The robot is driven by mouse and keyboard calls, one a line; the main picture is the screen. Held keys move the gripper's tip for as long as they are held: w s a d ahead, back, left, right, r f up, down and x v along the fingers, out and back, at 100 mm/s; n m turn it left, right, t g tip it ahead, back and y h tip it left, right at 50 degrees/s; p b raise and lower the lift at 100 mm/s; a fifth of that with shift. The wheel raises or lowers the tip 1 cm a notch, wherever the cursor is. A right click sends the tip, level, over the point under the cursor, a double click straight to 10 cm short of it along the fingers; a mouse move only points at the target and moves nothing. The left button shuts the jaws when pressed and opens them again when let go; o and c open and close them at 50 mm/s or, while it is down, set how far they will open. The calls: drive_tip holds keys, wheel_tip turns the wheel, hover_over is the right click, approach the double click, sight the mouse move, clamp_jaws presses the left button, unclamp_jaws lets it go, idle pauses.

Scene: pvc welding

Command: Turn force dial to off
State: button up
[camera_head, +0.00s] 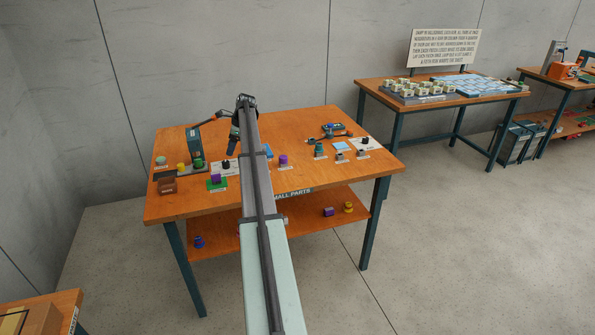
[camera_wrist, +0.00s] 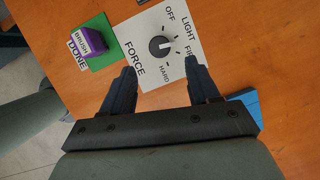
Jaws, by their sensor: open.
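The force dial is a black round knob (camera_wrist: 161,46) on a white card (camera_wrist: 143,28) marked OFF, LIGHT, FIRM and HARD. In the wrist view its white pointer mark is on the right side, roughly toward LIGHT or FIRM; I cannot tell exactly which. My gripper (camera_wrist: 159,69) is open and empty, its two fingers apart and pointing toward the knob, which shows between and beyond the tips. I see no contact. In the head view the knob (camera_head: 226,164) is just left of my arm, which hides part of the card.
A purple brush block (camera_wrist: 88,42) sits on a green DONE pad (camera_wrist: 108,53) beside the card. A blue item (camera_wrist: 248,102) lies by the right finger. In the head view a dark teal box (camera_head: 194,143) stands at the left; several small parts lie on the right of the wooden table (camera_head: 300,130).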

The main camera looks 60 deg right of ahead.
drive_tip(key=s+v, duration=0.1)
drive_tip(key=v, duration=0.5)
drive_tip(key=s+f+n+g+h, duration=0.1)
drive_tip(key=s+f+n, duration=0.2)
drive_tip(key=s, duration=0.6)
drive_tip(key=s+f+n+g+h, duration=0.1)
drive_tip(key=s+f+n+g, duration=0.1)
drive_tip(key=s, duration=0.7)
drive_tip(key=s+f+n+g+h, duration=0.1)
drive_tip(key=s+f+n, duration=0.3)
drive_tip(key=s, duration=0.5)
drive_tip(key=shift+d+f+g+h, duration=0.3)
drive_tip(key=shift+d+f+g, duration=0.1)
drive_tip(key=shift+f+g, duration=0.1)
